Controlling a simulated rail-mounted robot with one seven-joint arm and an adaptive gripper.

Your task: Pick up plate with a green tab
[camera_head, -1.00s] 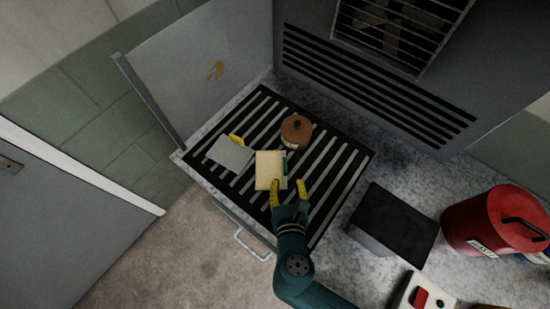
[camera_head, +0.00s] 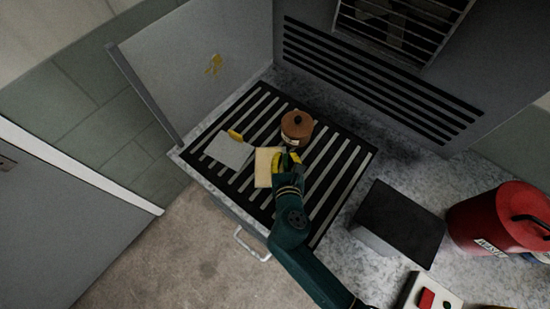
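The cream plate with a green tab (camera_head: 264,168) lies on the slatted black rack, left of my gripper. Its green tab (camera_head: 286,158) shows between the yellow fingertips. My gripper (camera_head: 287,160) is low over the plate's right edge, with its fingers still apart on either side of the tab. I cannot tell whether they touch it. My gripper and arm hide part of the plate's right side. A grey plate with a yellow tab (camera_head: 229,151) lies to the left on the same rack.
A brown lidded pot (camera_head: 296,126) stands just behind my gripper. A raised grey panel (camera_head: 200,65) borders the rack on the left. A dark box (camera_head: 398,222) and a red canister (camera_head: 495,222) stand to the right. The rack's right side is clear.

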